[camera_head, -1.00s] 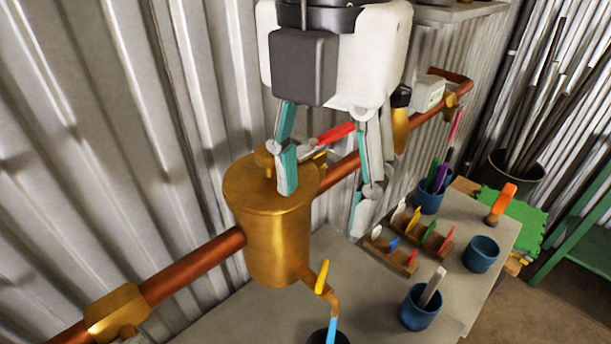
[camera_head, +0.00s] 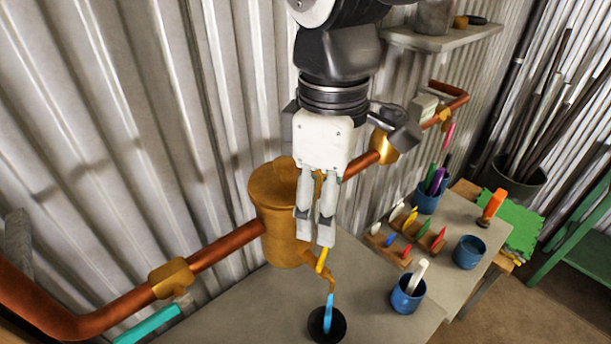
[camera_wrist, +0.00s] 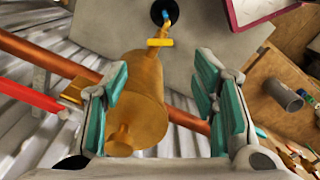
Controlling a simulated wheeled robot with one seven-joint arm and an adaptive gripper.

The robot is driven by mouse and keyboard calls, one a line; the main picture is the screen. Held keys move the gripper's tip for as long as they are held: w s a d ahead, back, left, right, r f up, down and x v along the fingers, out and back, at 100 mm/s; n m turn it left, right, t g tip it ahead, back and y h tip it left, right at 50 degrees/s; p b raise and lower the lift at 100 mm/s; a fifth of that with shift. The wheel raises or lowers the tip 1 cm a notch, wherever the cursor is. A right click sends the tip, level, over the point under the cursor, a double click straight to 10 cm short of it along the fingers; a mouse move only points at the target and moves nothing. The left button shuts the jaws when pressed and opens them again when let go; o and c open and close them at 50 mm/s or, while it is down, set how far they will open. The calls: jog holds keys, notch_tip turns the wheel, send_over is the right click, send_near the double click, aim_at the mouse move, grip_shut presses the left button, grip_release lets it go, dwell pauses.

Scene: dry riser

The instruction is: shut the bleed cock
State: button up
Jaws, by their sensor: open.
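The bleed cock's yellow handle (camera_head: 321,260) sits on the small bent spout (camera_head: 332,284) low on the brass pot (camera_head: 268,190). In the wrist view the yellow handle (camera_wrist: 160,42) lies across the spout. A blue stream (camera_head: 329,312) runs from the spout into a black cup (camera_head: 317,325). My gripper (camera_head: 314,228) points down in front of the pot, with its tips just above the handle in the picture. In the wrist view my gripper (camera_wrist: 160,75) is open and empty, with the pot between its fingers and the handle beyond them; they look apart from the handle.
A copper pipe (camera_head: 225,247) runs along the corrugated wall, with a teal lever (camera_head: 148,325) at the left. A red lever (camera_wrist: 28,95) shows in the wrist view. Blue pots (camera_head: 407,298) and a wooden rack (camera_head: 392,252) stand on the bench at right.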

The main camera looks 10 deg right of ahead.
aim_at(322, 256)
notch_tip(322, 256, down, 10)
jog(key=shift+r, duration=0.1)
dwell(0.4)
jog(key=c, duration=1.2)
